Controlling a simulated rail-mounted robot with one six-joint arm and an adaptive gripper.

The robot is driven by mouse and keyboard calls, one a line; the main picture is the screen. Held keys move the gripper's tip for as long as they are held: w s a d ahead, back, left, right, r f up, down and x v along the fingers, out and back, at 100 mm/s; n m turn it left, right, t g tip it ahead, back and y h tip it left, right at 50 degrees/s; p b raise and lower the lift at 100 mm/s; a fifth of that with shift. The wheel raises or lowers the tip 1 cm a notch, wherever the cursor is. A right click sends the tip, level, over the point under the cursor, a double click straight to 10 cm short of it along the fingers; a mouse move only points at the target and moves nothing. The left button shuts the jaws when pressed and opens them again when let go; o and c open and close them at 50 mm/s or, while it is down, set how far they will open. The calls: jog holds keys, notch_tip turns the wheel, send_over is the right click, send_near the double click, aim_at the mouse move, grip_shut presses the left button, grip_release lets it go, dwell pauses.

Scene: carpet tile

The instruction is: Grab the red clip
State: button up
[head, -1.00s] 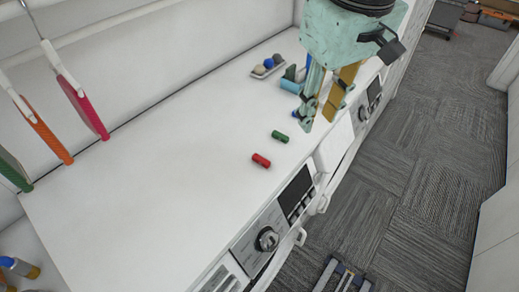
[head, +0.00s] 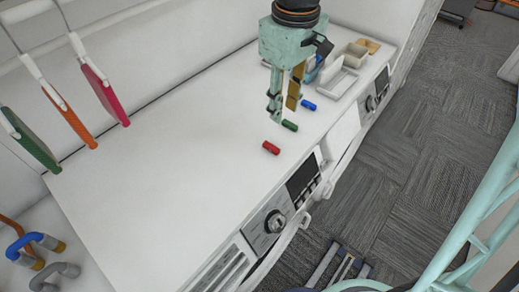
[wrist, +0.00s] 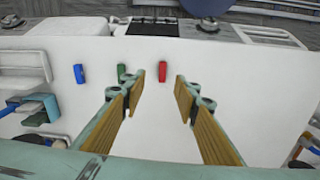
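The red clip (head: 271,147) lies on the white counter near its front edge, left of the green clip in the head view. It also shows in the wrist view (wrist: 162,72), ahead of my fingers and between their lines. My gripper (head: 284,115) is above the counter, close to the green clip in the picture and up and right of the red clip. In the wrist view my gripper (wrist: 159,90) has its two fingers wide apart with nothing between the tips. The green clip (head: 290,125) and blue clip (head: 309,105) lie in a row with the red one.
Grey trays (head: 335,82) and a tan block (head: 368,46) stand at the counter's far end. Pink, orange and green boards hang at the left. A control panel with a knob (head: 275,222) fronts the counter. The counter left of the red clip is clear.

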jog(key=shift+n, duration=0.5)
jog(key=shift+w+a+f+p, duration=0.25)
jog(key=shift+w+a+f, duration=0.15)
jog(key=shift+a+f, duration=0.4)
jog(key=shift+w+a+f+p, duration=0.25)
jog(key=shift+w+a+f, duration=0.1)
jog(key=shift+a+f, duration=0.4)
jog(key=shift+d+f, duration=0.1)
send_over(271, 146)
jog(key=shift+s+f, duration=0.1)
jog(key=shift+f, duration=4.15)
jog(key=shift+f, duration=0.1)
jog(key=shift+f, duration=2.5)
jog(key=shift+c, duration=0.3)
jog(key=c, duration=0.7)
